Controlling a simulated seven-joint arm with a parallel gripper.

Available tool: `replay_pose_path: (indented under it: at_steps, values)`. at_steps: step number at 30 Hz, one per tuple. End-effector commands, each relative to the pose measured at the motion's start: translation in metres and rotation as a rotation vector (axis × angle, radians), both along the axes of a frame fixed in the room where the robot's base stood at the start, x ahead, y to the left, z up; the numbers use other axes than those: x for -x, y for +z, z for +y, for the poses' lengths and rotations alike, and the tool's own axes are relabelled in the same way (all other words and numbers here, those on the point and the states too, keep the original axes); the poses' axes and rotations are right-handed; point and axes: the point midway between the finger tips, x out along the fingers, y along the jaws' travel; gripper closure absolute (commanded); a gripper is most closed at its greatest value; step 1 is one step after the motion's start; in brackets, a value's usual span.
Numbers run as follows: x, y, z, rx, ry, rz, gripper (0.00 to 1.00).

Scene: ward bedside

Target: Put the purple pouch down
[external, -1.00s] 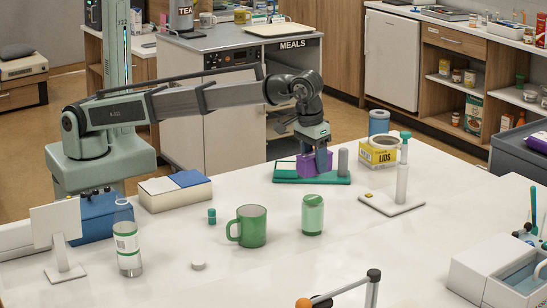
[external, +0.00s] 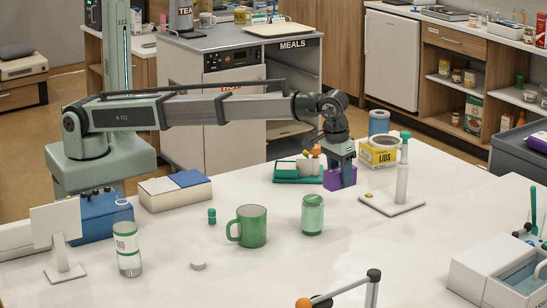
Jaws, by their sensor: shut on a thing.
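The purple pouch (external: 340,179) is in my gripper (external: 341,165), just right of the teal tray (external: 290,181), over the white table. The fingers come down from above on the pouch and hide its upper part. The pouch is at or very close to the table top; I cannot tell whether it touches. The tray holds a green-and-white box (external: 285,169) and some small items, one orange-topped, partly hidden by the gripper.
A yellow LIDS box (external: 377,157) and a white stand with a green-topped post (external: 402,180) are to the right. A green canister (external: 312,215) and a green mug (external: 250,226) stand in front. The table between pouch and canister is bare.

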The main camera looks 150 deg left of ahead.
Motion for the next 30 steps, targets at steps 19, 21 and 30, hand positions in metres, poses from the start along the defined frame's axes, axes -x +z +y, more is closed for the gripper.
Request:
replay_pose_path:
  at_steps: [19, 21, 30]
  values:
    - [0.001, -0.078, -0.001, 0.001, 0.001, 0.002, 0.83]
    - [0.000, -0.083, 0.000, 0.000, 0.001, 0.000, 0.83]
    - [0.000, -0.084, 0.000, 0.000, 0.001, 0.000, 0.83]
